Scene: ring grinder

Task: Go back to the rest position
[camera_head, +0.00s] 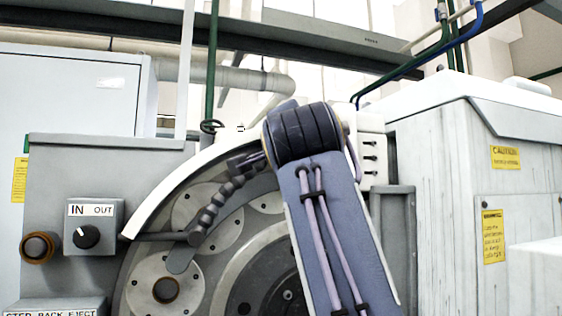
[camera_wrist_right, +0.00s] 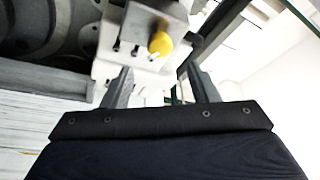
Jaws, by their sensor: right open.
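My right gripper (camera_wrist_right: 160,75) shows in the right wrist view. Its two grey fingers stand apart with nothing between them. Beyond the fingertips is a grey box (camera_wrist_right: 150,22) with a yellow round knob (camera_wrist_right: 160,43). The gap between the fingers and the knob is hard to judge. In the head view neither gripper can be seen. The grinder (camera_head: 190,245), with its large grey wheel and round discs, fills the lower middle. A blue-grey link with two hoses hides the right part of the wheel.
A control box with an IN/OUT dial (camera_head: 87,236) and a brown-ringed round button (camera_head: 40,247) are at left. A weathered grey cabinet (camera_head: 440,190) with yellow caution labels stands at right. A dark beam (camera_head: 300,25) and pipes cross the top.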

